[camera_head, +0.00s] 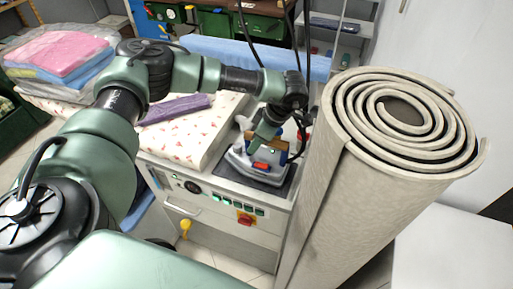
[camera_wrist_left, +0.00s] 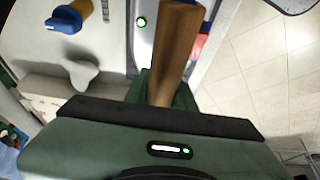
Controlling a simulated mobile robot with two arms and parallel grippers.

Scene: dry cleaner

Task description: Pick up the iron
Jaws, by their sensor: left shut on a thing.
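The iron (camera_head: 247,161) is grey with a brown handle and a red part. It sits on a dark pad at the right end of the ironing station in the head view. My left gripper (camera_head: 272,138) reaches down from above and is shut on its handle. In the left wrist view the brown handle (camera_wrist_left: 178,50) runs between the fingers of the left gripper (camera_wrist_left: 163,92). Whether the iron touches the pad is hard to tell. My right gripper is not in view.
A large rolled carpet (camera_head: 335,200) stands upright close to the right of the iron. The ironing board (camera_head: 190,140) with a patterned cover and a purple cloth (camera_head: 175,108) lies to the left. Bagged folded textiles (camera_head: 62,55) are at the far left. Dark cables hang above the iron.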

